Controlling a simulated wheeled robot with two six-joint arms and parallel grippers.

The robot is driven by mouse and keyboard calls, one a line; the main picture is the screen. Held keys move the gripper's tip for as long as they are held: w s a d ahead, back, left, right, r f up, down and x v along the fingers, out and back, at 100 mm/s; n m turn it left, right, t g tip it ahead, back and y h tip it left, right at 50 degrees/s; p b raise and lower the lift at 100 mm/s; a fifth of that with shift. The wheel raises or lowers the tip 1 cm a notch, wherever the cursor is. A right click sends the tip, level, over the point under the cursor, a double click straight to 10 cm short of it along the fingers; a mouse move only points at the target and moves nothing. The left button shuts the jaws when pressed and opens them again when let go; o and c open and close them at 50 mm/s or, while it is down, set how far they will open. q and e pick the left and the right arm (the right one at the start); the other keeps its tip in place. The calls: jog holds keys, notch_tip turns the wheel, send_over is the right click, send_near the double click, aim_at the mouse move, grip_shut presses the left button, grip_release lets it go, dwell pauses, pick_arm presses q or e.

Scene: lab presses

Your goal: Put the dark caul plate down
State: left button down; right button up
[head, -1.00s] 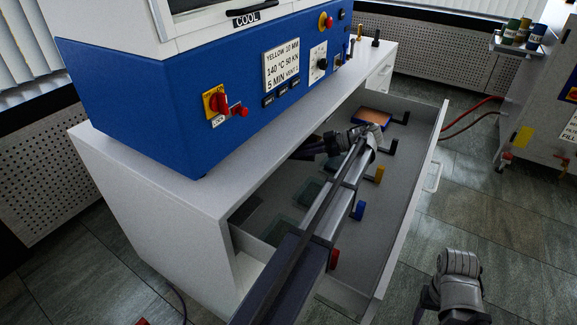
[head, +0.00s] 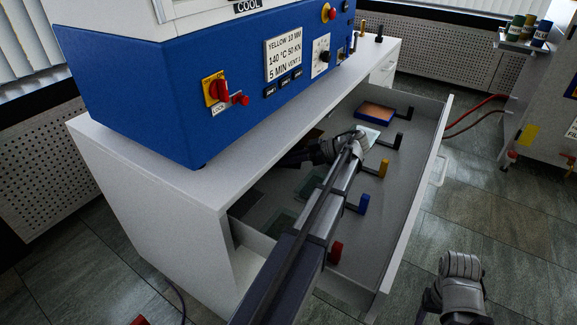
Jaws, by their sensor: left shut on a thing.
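My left gripper (head: 356,142) reaches down into the open drawer and is shut on a flat plate (head: 370,134), taken to be the caul plate. Only a corner of it shows past the fingers, looking pale grey-blue rather than dark; the rest is hidden by the gripper. Whether it touches the drawer floor I cannot tell. It is near a black bracket (head: 397,142) and in front of a copper-topped, blue-edged plate (head: 375,112). My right gripper (head: 460,266) is outside the drawer at lower right, its fingers not clear.
The drawer (head: 410,200) has a row of brackets, including yellow (head: 383,169), blue (head: 363,204) and red (head: 335,253). Greenish plates (head: 282,223) lie at its left side. The blue press (head: 150,90) stands on the white cabinet (head: 190,190) above. Open floor lies right.

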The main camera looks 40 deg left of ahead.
pick_arm(q)
jog(key=shift+f, duration=0.1)
jog(key=shift+f+b, duration=0.5)
jog(key=shift+f, duration=0.05)
jog(key=c, duration=0.9)
grip_release()
jog(key=shift+r, duration=0.1)
